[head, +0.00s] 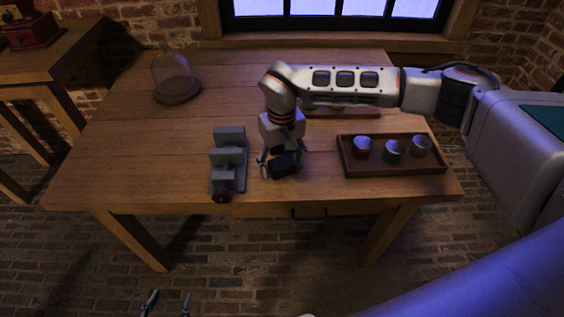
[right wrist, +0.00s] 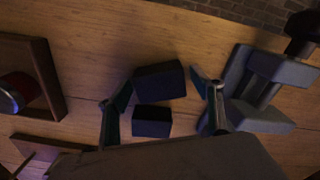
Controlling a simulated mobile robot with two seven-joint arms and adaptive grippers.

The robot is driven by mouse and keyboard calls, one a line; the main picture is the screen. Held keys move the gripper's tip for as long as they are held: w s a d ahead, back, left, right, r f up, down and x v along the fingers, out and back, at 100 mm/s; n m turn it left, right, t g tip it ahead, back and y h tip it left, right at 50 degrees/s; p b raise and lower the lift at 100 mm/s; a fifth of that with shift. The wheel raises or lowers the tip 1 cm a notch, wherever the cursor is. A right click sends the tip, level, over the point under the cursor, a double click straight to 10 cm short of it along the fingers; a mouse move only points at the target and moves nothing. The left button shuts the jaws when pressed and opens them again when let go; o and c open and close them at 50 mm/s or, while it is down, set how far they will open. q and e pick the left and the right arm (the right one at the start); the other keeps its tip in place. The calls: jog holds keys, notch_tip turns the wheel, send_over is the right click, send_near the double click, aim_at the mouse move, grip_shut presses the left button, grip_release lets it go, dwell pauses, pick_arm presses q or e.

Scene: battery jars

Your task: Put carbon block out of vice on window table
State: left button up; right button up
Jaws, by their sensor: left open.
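The carbon block (head: 284,167) is a dark block on the window table (head: 120,160), just right of the vice. It shows in the right wrist view (right wrist: 160,79) between the fingertips. The grey vice (head: 228,165) stands near the table's front edge; no block shows in its jaws. It also shows in the right wrist view (right wrist: 262,88). My right gripper (head: 282,158) points down over the block, fingers spread on either side with slim gaps (right wrist: 162,82). My left gripper (head: 166,303) is open and empty, low in front of the table.
A dark wooden tray (head: 392,171) with several small jars stands at right. A glass dome (head: 175,78) is at the back left. Another flat wooden piece (head: 345,112) lies behind my right arm. A second dark patch (right wrist: 152,121) shows near the palm; I cannot tell what it is.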

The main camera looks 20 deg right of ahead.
aim_at(282, 163)
notch_tip(282, 163, up, 12)
jog(key=shift+r+p, duration=0.15)
jog(key=shift+p, duration=0.3)
dwell(0.4)
jog(key=shift+s, duration=0.1)
